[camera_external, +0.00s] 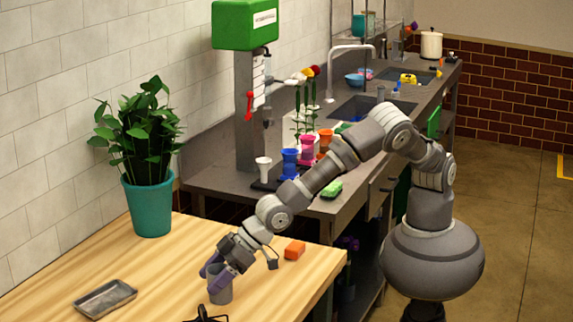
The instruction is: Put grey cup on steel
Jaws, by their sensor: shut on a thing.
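The grey cup (222,295) is at the front of the wooden table, upright between the purple fingers of my gripper (214,275). My gripper points down and is shut on the cup; the fingers hide part of it. I cannot tell whether the cup's base touches the table. A shallow steel-coloured tray (104,299) lies on the table to the left of the cup, apart from it, and looks empty. A steel-grey counter (330,208) with a sink stands behind the table.
The wooden table (180,262) is clear between cup and tray. A potted plant (150,160) stands at the back left. An orange block (294,250) lies right of my gripper. A dark wire-like object (206,316) is at the front edge. Coloured cups (289,162) stand on the counter.

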